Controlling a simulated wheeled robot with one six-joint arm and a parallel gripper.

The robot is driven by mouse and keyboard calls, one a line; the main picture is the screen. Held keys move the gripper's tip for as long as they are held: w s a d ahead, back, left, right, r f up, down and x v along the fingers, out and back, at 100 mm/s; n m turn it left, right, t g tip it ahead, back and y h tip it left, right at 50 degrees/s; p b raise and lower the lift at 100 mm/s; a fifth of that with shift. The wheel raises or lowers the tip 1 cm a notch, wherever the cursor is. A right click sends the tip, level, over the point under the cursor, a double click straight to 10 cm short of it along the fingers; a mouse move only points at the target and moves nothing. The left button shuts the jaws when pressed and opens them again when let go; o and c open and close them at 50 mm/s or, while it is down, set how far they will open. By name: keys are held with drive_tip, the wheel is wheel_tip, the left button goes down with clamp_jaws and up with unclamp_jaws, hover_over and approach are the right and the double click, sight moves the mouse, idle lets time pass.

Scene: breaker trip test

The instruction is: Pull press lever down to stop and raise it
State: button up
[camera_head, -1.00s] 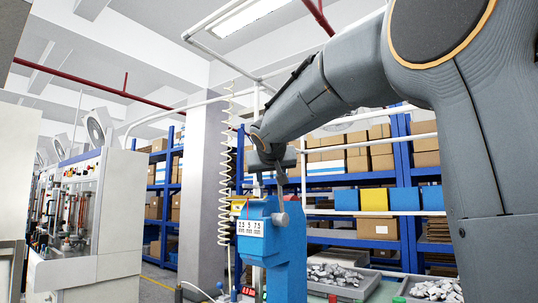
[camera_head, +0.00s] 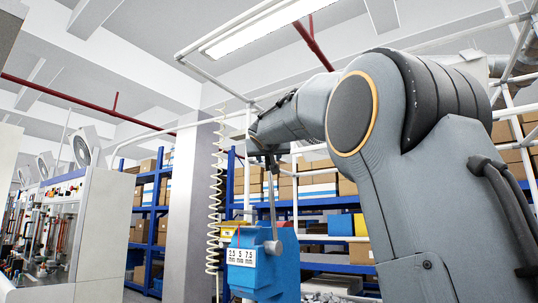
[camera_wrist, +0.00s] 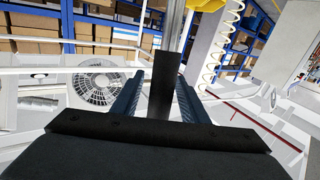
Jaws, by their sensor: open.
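The blue press (camera_head: 262,278), with a white scale plate (camera_head: 241,257), stands at the bottom middle of the head view, cut off below. A grey round hub (camera_head: 273,247) sits on its side. The press lever (camera_head: 272,205) rises nearly upright from the hub to my gripper (camera_head: 265,160), which is small and dark there. In the wrist view the lever's dark grip (camera_wrist: 163,85) stands between the two blue fingers of my gripper (camera_wrist: 158,78), with visible gaps on both sides. The gripper is open around the grip. The lever's metal rod runs on upward in that view.
A white coiled cable (camera_head: 215,200) hangs left of the press. Blue shelves with boxes (camera_head: 290,188) stand behind. A white bench with equipment (camera_head: 110,225) is at the left. White frame bars cross near the arm.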

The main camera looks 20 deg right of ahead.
drive_tip(key=shift+w+d, duration=0.1)
drive_tip(key=shift+w, duration=0.1)
clamp_jaws()
drive_tip(key=shift+f, duration=0.1)
